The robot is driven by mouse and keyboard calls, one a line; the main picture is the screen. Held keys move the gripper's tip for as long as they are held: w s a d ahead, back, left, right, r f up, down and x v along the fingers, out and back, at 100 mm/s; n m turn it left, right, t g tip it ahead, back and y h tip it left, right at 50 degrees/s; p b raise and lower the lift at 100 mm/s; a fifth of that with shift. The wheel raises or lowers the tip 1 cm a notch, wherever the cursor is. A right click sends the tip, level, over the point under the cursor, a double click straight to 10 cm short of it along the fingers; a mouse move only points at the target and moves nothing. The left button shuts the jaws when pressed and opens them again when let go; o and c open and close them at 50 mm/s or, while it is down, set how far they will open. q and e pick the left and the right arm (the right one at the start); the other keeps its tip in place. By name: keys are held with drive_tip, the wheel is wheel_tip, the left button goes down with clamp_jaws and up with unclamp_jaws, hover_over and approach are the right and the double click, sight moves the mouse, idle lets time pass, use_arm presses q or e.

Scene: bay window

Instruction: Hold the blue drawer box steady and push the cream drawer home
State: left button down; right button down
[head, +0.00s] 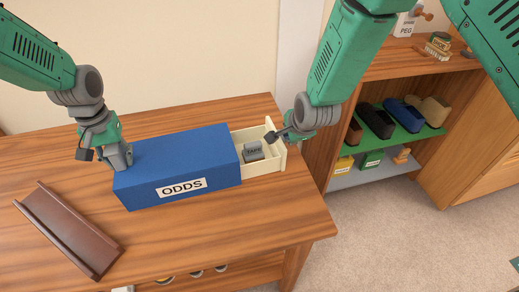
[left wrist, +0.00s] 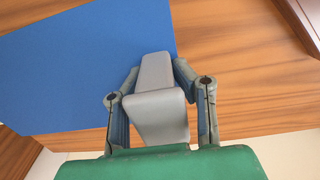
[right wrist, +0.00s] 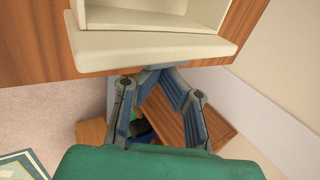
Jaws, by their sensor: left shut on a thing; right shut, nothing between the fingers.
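The blue drawer box (head: 160,155), labelled ODDS, lies on the wooden table. It also shows in the left wrist view (left wrist: 80,70). The cream drawer (head: 277,158) sticks out of its right end, partly open. The drawer's front panel shows in the right wrist view (right wrist: 155,48). My right gripper (head: 272,137) is shut and empty at the drawer's front panel. Its fingertips (right wrist: 150,70) are partly hidden by the panel, and I cannot tell if they touch it.
A grey block (head: 253,152) marked TAPE sits in the drawer. A brown channel-shaped tray (head: 68,230) lies at the table's front left. A shelf unit (head: 400,75) with several small bins stands to the right, past a strip of carpet. The table front centre is clear.

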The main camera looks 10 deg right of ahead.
sight(255, 143)
use_arm(q)
drive_tip(key=shift+s+d+f, duration=0.1)
drive_tip(key=shift+s+f, duration=0.05)
drive_tip(key=shift+f, duration=0.05)
use_arm(e)
drive_tip(key=shift+s+a, duration=0.1)
drive_tip(key=shift+a, duration=1.15)
drive_tip(key=shift+s+a, duration=0.2)
drive_tip(key=shift+a, duration=4.55)
drive_tip(key=shift+d, duration=1.4)
